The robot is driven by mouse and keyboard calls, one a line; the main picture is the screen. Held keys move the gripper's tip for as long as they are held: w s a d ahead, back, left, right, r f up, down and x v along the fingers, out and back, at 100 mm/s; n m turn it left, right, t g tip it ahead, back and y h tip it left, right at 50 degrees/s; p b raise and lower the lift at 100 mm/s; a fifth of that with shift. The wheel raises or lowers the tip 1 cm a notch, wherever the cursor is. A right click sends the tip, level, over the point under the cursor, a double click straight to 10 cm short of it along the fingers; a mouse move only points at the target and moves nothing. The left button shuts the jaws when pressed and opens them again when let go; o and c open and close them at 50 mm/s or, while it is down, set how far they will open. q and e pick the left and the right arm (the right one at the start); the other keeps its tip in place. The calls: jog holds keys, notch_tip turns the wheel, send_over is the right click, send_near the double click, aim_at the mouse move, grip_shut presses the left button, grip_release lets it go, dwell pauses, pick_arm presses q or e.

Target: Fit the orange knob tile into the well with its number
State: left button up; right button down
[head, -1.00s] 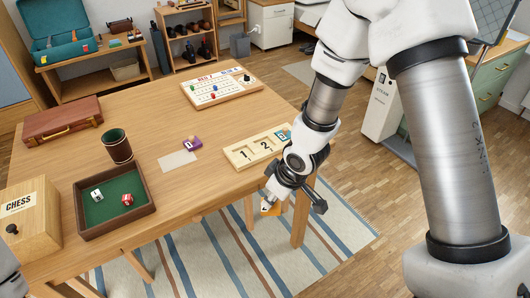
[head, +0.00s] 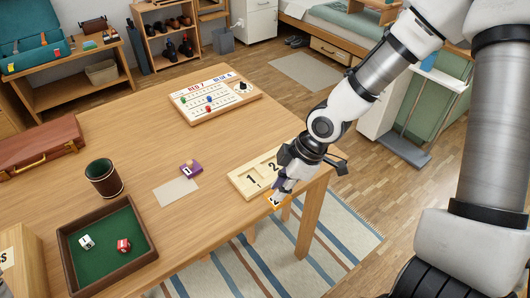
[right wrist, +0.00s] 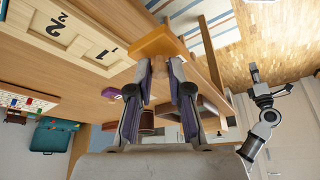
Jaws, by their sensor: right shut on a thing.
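My right gripper (head: 279,190) is shut on the orange knob tile (head: 274,203), just past the near edge of the wooden board (head: 236,182). In the right wrist view the tile (right wrist: 158,42) is held at the fingertips by its knob, beside the board (right wrist: 92,62) and apart from it. The board has wells marked 1 and 2; its right end is hidden behind my gripper. The tile's number is too small to read surely. My left arm shows in the right wrist view; its gripper (right wrist: 268,92) is small and its jaws are unclear.
A purple tile marked 1 (head: 190,168) lies left of the board, by a pale card (head: 177,192). A green-lined dice tray (head: 150,262), a dark cup (head: 103,179) and a scoreboard (head: 186,117) stand on the table. The table middle is clear.

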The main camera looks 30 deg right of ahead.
jog(key=shift+w+d+r+p, duration=0.25)
jog(key=shift+w+d+p, duration=0.3)
jog(key=shift+w, duration=0.3)
jog(key=w+d, duration=0.2)
jog(key=w, duration=0.1)
jog(key=w+d+f+b, duration=0.1)
jog(key=w+d, duration=0.1)
jog(key=w, duration=0.2)
jog(key=w+d+f, duration=0.1)
jog(key=w+d, duration=0.1)
jog(key=w, duration=0.2)
jog(key=shift+w+b, duration=0.1)
jog(key=shift+b, duration=0.25)
notch_tip(320, 180, down, 3)
jog(key=shift+f, duration=0.1)
jog(key=shift+d+f, duration=0.1)
jog(key=shift+f+b, duration=0.15)
jog(key=shift+b, duration=0.2)
jog(key=c, duration=1.1)
grip_release()
pick_arm(q)
jog(key=shift+s+f, duration=0.15)
jog(key=shift+s, duration=0.05)
